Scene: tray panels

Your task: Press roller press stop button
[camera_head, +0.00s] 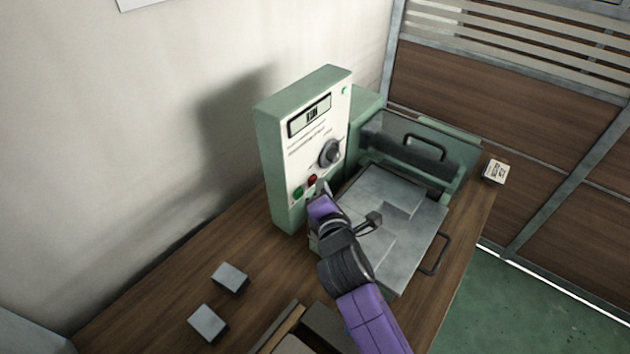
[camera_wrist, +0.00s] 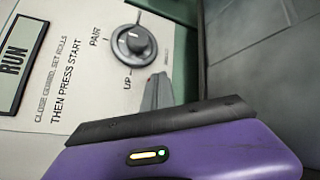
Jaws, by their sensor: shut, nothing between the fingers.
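The roller press's green control box (camera_head: 273,165) stands upright on the bench, with a pale front panel (camera_wrist: 75,75). The red stop button (camera_head: 312,181) sits low on the panel, right of a green button (camera_head: 298,193). My gripper (camera_head: 321,187) is shut and empty, its tip just right of the red button. I cannot tell if they touch. In the wrist view the gripper's finger (camera_wrist: 157,92) points up the panel below the knob, and no button shows there. The display (camera_wrist: 18,60) reads RUN; it also shows in the head view (camera_head: 310,115).
A black knob (camera_head: 330,152) sticks out above the buttons; it also shows in the wrist view (camera_wrist: 133,44). Right of the box are a clear guard (camera_head: 450,160) with a handle and a grey metal bed (camera_head: 400,215). Two grey blocks (camera_head: 231,278) lie at front left.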

